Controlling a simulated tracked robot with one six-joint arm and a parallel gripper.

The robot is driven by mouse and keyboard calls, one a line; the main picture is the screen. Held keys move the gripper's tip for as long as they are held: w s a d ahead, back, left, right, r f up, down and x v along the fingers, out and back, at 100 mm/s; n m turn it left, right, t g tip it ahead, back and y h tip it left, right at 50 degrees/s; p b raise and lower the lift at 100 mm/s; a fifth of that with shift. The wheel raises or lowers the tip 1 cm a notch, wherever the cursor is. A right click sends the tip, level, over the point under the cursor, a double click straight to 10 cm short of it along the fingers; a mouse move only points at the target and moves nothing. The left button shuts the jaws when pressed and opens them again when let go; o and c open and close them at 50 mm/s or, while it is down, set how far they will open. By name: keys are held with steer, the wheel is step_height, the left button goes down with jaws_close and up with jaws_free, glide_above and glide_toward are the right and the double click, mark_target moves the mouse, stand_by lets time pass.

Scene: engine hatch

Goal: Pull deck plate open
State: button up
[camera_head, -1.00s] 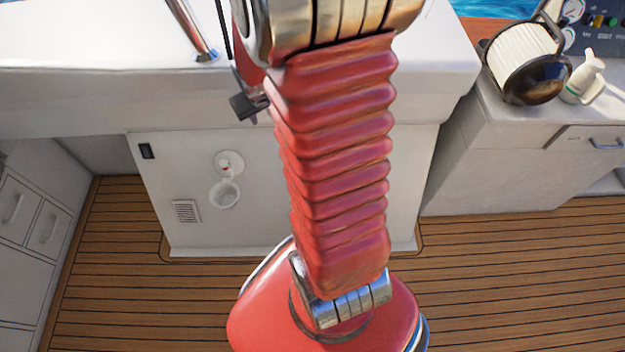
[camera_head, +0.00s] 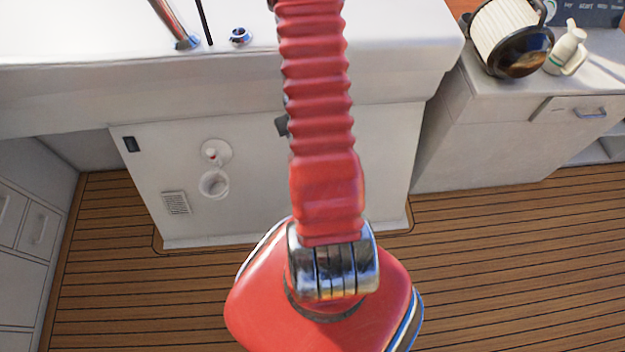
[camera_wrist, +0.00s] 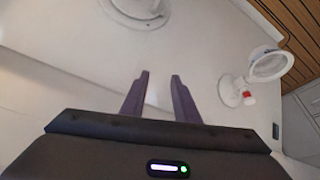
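A round white plate (camera_wrist: 140,8) with a recess in its middle, which looks like the deck plate, is at the top edge of the wrist view, partly cut off. It lies on a pale panel (camera_wrist: 70,45). My gripper (camera_wrist: 160,76) shows two dark purple fingers, apart, with nothing between them. Its tips point toward the plate and appear short of it. In the head view my red arm covers the plate, and only a dark bit of my gripper (camera_head: 283,126) shows beside the arm, in front of the white panel (camera_head: 255,190).
A white fitting with a red part (camera_head: 216,152) and a round cup or ring (camera_head: 214,185) are on the panel's left. The ring (camera_wrist: 268,65) juts out at right in the wrist view. A counter overhangs the panel; cabinets stand either side. Wood floor (camera_head: 480,270) is clear.

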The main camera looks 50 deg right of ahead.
steer(key=s+f+m, duration=0.1)
steer(key=s+f, duration=0.4)
steer(key=f, duration=0.4)
steer(key=s+f+m, duration=0.1)
steer(key=s+f, duration=0.4)
steer(key=f, duration=0.3)
steer(key=shift+s+a+f+y, duration=0.35)
steer(key=shift+s+a+y, duration=0.05)
steer(key=shift+a, duration=0.05)
steer(key=shift+f, duration=0.15)
steer(key=shift+x, duration=6.8)
steer(key=shift+w+d, duration=0.1)
steer(key=shift+w, duration=0.1)
steer(key=shift+c, duration=0.3)
jaws_close()
